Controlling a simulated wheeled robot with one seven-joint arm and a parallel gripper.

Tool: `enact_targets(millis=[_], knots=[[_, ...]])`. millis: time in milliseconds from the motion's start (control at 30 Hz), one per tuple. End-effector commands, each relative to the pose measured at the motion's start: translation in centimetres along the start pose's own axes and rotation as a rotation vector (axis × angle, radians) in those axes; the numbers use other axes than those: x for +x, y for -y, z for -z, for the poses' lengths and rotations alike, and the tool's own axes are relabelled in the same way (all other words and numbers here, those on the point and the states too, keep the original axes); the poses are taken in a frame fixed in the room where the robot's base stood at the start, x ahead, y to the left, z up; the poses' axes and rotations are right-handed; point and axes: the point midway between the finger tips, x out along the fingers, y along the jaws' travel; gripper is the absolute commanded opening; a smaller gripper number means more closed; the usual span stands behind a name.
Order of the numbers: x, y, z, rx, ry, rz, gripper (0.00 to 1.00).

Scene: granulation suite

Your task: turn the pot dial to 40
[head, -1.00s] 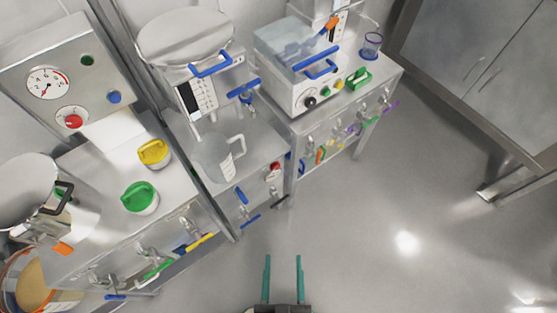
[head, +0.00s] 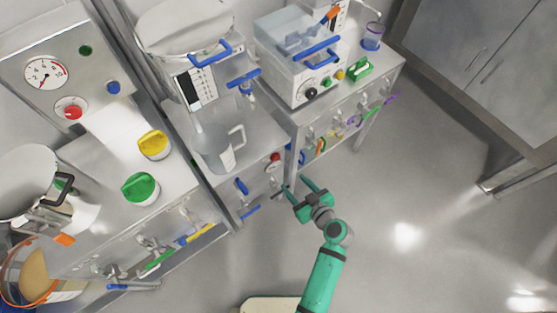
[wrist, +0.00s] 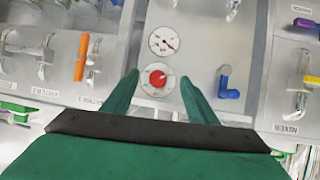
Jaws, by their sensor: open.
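A red dial (wrist: 157,79) on a white round plate sits on the front of the middle steel cabinet, under a small gauge (wrist: 163,41) in the wrist view. The red dial also shows in the head view (head: 275,157). My gripper (head: 296,184) is open, in front of this cabinet face near its right edge. In the wrist view its two fingers (wrist: 157,88) flank the red dial, with nothing held between them. The dial's scale is too small to read. Another red dial (head: 71,107) sits under a large gauge (head: 46,73) on the left panel.
A blue handle (wrist: 228,83) is right of the dial in the wrist view. Several valve levers line the neighbouring cabinet fronts. A measuring jug (head: 217,150) stands on the middle cabinet, and green (head: 140,188) and yellow (head: 154,145) knobs on the left one. The floor is clear.

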Motion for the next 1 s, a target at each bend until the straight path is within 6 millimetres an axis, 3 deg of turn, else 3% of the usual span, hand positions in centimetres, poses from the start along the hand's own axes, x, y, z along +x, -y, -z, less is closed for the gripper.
enact_targets(millis=[33, 200, 367, 800, 1000], knots=[[0.5, -0.5, 1.1, -0.016, -0.028, 0.022, 0.53], [1.1, -1.0, 3.1, -0.052, -0.081, 0.071, 0.53], [2.1, -1.0, 3.4, -0.058, -0.089, 0.080, 0.53], [9.3, -0.3, 4.0, -0.059, -0.087, 0.080, 0.53], [11.3, -0.2, 4.1, -0.058, -0.087, 0.079, 0.53]])
